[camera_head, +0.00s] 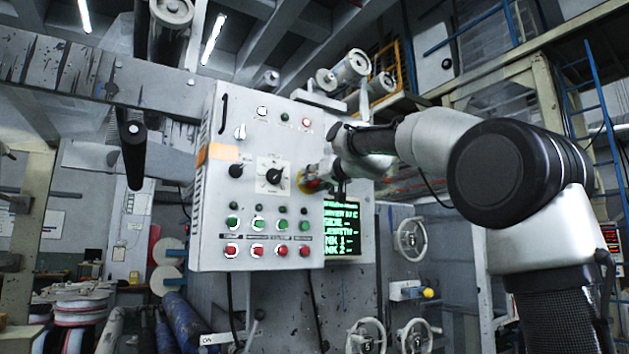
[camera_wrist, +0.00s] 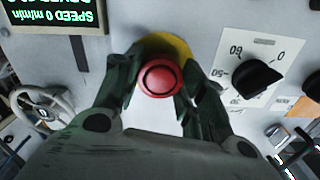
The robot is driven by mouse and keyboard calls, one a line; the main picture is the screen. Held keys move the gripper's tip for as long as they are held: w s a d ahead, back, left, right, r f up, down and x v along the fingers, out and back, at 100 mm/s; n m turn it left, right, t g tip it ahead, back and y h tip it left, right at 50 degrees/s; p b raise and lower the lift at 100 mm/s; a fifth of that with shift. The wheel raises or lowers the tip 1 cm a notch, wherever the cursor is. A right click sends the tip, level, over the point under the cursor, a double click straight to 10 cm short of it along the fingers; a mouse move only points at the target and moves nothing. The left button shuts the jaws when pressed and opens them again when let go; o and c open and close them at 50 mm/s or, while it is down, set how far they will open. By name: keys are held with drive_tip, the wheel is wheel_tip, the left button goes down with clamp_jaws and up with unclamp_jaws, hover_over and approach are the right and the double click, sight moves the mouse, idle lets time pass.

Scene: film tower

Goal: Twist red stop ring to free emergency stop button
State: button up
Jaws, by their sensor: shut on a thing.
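The red emergency stop button (camera_wrist: 161,77) sits on a yellow round plate (camera_wrist: 168,42) on the grey control panel (camera_head: 212,200). My gripper (camera_wrist: 158,82) is shut on the red button, one dark finger on each side of it in the wrist view. In the head view my gripper (camera_head: 318,176) reaches the panel's right part from the right. There the button is mostly hidden by the gripper. I cannot tell how far the red ring is turned.
A black dial (camera_wrist: 257,80) with a white scale is beside the button. A green-text display (camera_head: 341,228) is below my gripper in the head view. Rows of green and red push buttons (camera_head: 257,250) are lower left. Handwheels (camera_head: 410,238) stand at the right.

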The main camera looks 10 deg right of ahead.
drive_tip(key=shift+m, duration=2.1)
drive_tip(key=o, duration=1)
drive_tip(key=v, duration=1.2)
